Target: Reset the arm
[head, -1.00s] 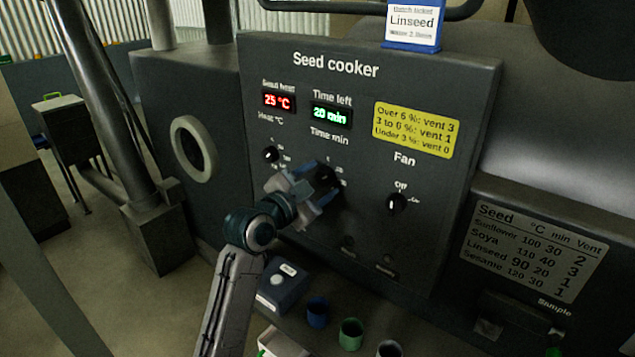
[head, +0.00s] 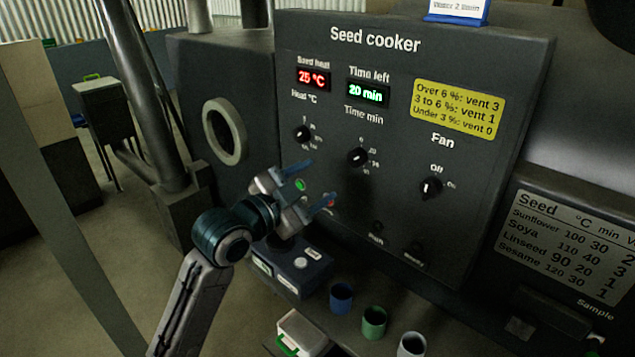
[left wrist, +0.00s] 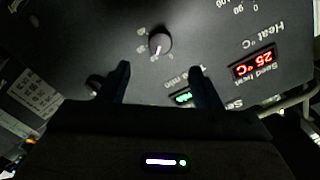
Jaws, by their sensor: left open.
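My left gripper (head: 318,184) is in front of the lower left of the seed cooker panel (head: 460,60). Its two fingers are apart with nothing between them. The time knob (head: 358,157) is to the right of and above the fingertips, apart from them. In the left wrist view the time knob (left wrist: 159,43) lies beyond the open fingers (left wrist: 160,75), which do not touch it. The heat knob (head: 303,134) is above the gripper. The fan knob (head: 430,188) is further right. The displays read 25 °C (head: 313,79) and 20 min (head: 369,92). My right gripper is not seen.
A dark box with a pale button (head: 300,262) stands below the gripper. Blue (head: 341,298), green (head: 374,322) and grey (head: 411,345) cups stand in a row on the ledge. A round port (head: 224,131) is left of the panel. A seed table plate (head: 570,240) is at right.

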